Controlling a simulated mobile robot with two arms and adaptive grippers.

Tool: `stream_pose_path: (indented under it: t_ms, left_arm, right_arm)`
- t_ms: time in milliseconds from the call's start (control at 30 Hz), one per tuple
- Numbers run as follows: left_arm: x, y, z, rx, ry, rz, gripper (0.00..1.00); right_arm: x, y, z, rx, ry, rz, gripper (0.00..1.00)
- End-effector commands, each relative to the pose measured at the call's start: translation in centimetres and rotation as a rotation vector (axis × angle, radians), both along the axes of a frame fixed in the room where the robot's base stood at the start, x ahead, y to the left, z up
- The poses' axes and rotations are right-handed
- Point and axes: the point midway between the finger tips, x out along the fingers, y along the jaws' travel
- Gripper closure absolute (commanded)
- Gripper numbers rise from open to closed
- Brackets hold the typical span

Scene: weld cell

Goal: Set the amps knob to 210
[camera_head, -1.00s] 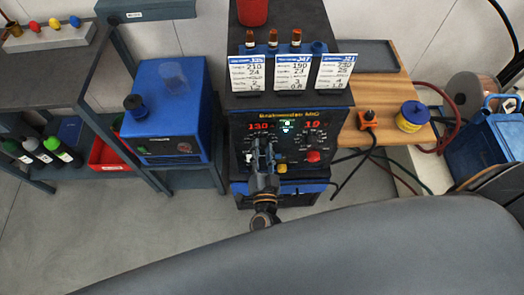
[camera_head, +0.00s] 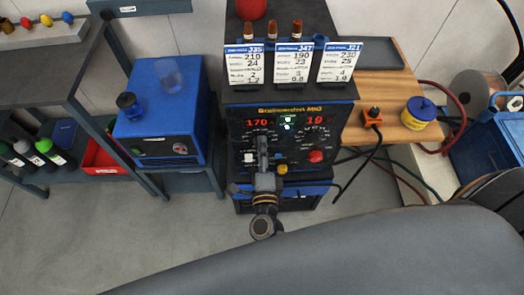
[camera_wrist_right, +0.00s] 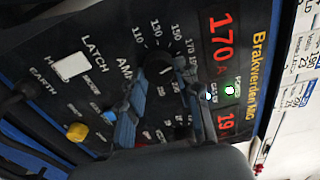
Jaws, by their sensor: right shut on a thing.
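The welder (camera_head: 290,109) stands in the middle of the head view. Its red amps display (camera_head: 257,123) reads 170, and the right wrist view also shows 170 (camera_wrist_right: 222,40). The amps knob (camera_wrist_right: 157,64) is black, with a printed number scale around it. My right gripper (camera_head: 263,143) is in front of the panel and shut on this knob. In the right wrist view its fingers (camera_wrist_right: 160,88) reach to either side of the knob. In the head view the gripper covers the knob. My left gripper is not in view.
The second display (camera_head: 315,122) reads 19. A red knob (camera_head: 315,156), a yellow knob (camera_head: 282,169) and a white latch switch (camera_wrist_right: 73,66) are close by. Cards stand on the welder; the left card (camera_head: 244,65) shows 210. A blue machine (camera_head: 160,110) stands left.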

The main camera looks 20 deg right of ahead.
Motion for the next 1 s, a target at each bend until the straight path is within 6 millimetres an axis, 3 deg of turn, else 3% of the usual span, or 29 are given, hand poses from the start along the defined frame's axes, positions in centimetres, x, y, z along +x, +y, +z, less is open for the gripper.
stream_pose_path:
  t_ms: [600, 1000]
  left_arm:
    - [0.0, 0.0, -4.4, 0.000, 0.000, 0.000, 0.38]
    - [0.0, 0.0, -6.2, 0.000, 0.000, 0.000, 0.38]
  right_arm:
    - [0.0, 0.0, -0.6, 0.553, -0.158, -0.002, 0.98]
    - [0.0, 0.1, -0.5, 0.787, -0.225, -0.001, 0.98]
